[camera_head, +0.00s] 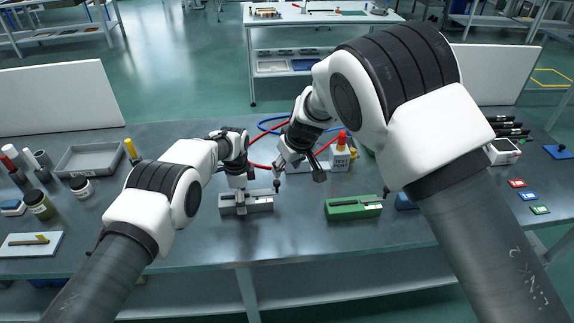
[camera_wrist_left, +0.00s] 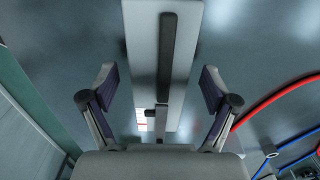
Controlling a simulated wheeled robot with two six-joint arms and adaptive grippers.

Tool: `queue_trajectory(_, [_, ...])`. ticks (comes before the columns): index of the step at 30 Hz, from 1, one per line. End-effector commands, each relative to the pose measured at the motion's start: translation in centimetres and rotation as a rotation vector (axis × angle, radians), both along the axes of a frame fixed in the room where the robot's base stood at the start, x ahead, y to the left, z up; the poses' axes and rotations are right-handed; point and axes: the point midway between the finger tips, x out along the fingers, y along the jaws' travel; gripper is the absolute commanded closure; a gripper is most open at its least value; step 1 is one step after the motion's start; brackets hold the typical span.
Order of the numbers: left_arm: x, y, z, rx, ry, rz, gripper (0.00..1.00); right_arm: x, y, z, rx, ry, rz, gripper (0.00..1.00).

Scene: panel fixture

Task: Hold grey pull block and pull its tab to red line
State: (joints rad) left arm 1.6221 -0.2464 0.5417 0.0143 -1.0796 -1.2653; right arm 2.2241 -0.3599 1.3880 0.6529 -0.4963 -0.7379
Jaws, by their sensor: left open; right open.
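The grey pull block (camera_head: 262,203) lies on the table in front of my left arm, with a dark slot along its top. My left gripper (camera_head: 240,192) is over the block, pointing down. In the left wrist view the block (camera_wrist_left: 145,45) runs between the two open fingers (camera_wrist_left: 158,92), with a gap on each side. A small dark piece, perhaps the tab, and a white patch with a red mark (camera_wrist_left: 143,125) show near the slot's lower end. My right gripper (camera_head: 298,180) is open and empty above the table, right of the block.
A green block (camera_head: 343,211) of similar shape lies to the right, with a blue one (camera_head: 404,201) partly behind my right arm. Red and blue hoses (camera_head: 270,124) and a fixture with a red-topped part (camera_head: 340,155) stand behind. A grey tray (camera_head: 90,160) is at left.

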Motion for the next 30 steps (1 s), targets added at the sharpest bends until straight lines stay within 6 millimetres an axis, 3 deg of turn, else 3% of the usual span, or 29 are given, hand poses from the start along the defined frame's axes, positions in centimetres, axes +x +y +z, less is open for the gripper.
queue_trajectory(5, [0.1, 0.0, 2.6, 0.001, -0.003, 0.000, 0.13, 0.0, 0.0, 0.0, 0.000, 0.000, 0.000, 0.51])
queue_trajectory(15, [0.1, 0.0, 10.5, 0.000, -0.002, 0.000, 0.13, 0.0, 0.0, 0.0, 0.000, 0.000, 0.000, 0.51])
queue_trajectory(20, [0.0, 0.2, 12.1, 0.000, 0.002, 0.000, 0.13, 0.0, 0.0, 0.3, 0.000, 0.000, 0.000, 0.51])
queue_trajectory(30, [0.0, 3.6, 14.4, 0.000, 0.001, 0.002, 0.13, 0.0, 0.0, 2.6, 0.000, 0.000, 0.000, 0.51])
